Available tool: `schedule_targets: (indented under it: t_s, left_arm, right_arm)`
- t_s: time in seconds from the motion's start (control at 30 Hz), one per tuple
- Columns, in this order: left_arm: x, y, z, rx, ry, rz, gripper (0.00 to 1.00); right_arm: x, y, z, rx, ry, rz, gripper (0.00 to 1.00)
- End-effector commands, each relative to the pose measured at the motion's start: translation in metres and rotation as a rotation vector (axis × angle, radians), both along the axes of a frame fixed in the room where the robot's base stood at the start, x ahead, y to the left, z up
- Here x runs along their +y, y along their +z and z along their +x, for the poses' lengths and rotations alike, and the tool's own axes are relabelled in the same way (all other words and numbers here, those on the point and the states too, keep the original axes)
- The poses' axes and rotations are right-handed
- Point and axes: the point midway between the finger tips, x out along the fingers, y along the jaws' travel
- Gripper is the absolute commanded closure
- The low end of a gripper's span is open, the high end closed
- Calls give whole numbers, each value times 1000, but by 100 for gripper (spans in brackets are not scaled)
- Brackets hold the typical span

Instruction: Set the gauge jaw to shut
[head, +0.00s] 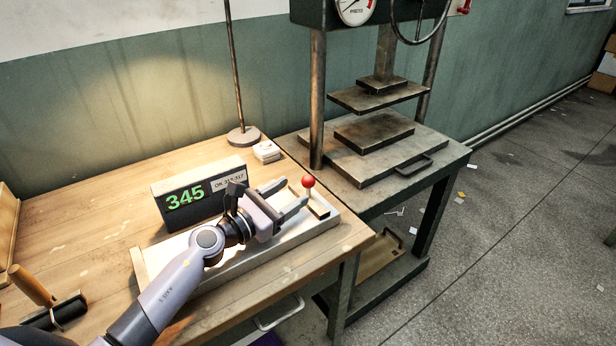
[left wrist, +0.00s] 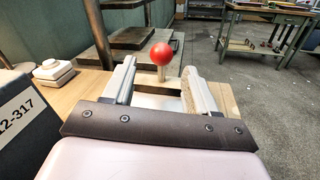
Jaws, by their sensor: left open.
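The gauge is a long pale base (head: 283,253) on the wooden bench. A dark display box (head: 183,196) behind it reads 345 in green, with a label beside the number. A red ball knob (head: 308,181) stands on a short pale stem near the gauge's right end. My left gripper (head: 293,194) is open over the base, fingers pointing toward the knob. In the left wrist view the red knob (left wrist: 161,54) shows just beyond and between the fingertips; contact cannot be told. My gripper and arm hide much of the gauge, and the jaw cannot be made out clearly.
A press with a flat platen (head: 378,98) stands right of the bench. A lamp-like stand (head: 243,136) and small white pieces (head: 266,151) are at the bench's back. A roller with a wooden handle (head: 32,286) lies at the left.

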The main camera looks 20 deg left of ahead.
Motion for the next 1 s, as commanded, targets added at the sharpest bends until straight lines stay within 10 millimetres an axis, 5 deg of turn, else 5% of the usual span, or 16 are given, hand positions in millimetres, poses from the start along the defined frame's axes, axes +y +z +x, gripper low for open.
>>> schedule_targets:
  t_s: [0.43,0.87,1.0]
  left_arm:
    - [-25,0,50,0,1,-5,43]
    - [-30,0,58,1,-1,-3,43]
    - [-30,0,58,1,-1,-3,82]
  right_arm:
    - [-1,-6,-2,4,2,-4,100]
    - [-1,-7,-1,4,2,-5,100]
    - [-1,-7,-1,3,2,-5,100]
